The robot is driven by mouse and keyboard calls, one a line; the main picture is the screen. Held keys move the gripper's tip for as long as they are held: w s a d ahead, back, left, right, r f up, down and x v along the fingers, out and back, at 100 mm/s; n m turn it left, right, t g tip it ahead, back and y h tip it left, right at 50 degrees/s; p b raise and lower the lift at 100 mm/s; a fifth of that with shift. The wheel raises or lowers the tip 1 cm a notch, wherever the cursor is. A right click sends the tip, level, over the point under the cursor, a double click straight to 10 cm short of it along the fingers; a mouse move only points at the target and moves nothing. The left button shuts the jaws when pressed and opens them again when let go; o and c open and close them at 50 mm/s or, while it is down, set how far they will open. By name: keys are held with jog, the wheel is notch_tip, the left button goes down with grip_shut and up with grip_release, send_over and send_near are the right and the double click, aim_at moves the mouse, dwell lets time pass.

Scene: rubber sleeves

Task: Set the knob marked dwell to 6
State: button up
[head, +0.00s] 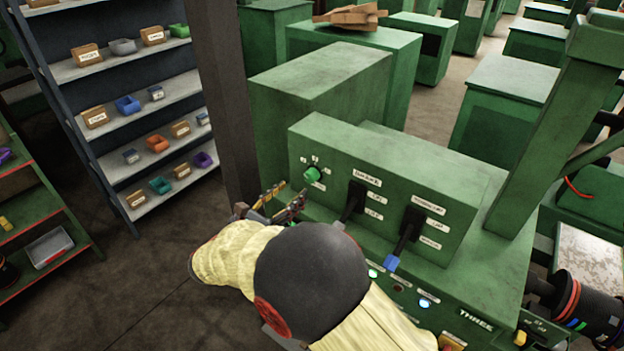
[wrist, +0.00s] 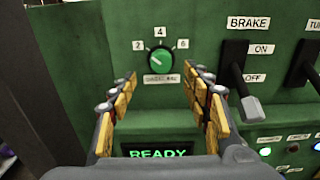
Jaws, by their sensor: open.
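The round green knob (wrist: 158,61) sits on the green panel, with 2, 4 and 6 marked in an arc above it and a small label below it that is hard to read. I cannot tell surely where its pale pointer mark points. The knob also shows in the head view (head: 312,175). My gripper (wrist: 160,84) is open and empty, its yellow-padded fingers pointing toward the panel, one to each side and a little below the knob in the wrist view. In the head view my gripper (head: 280,203) is just lower left of the knob, seemingly apart from it.
A brake lever (wrist: 235,72) with ON and OFF labels stands right of the knob, close to the right finger in the picture. A second lever (head: 407,230) with a blue end is further right. A lit READY display (wrist: 158,153) and small lamps (head: 424,303) are below.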

aim_at(308, 179)
jog(key=x, duration=0.7)
jog(key=shift+w+d, duration=0.15)
jog(key=shift+d, duration=0.1)
jog(key=shift+c, duration=0.4)
jog(key=c, duration=1.1)
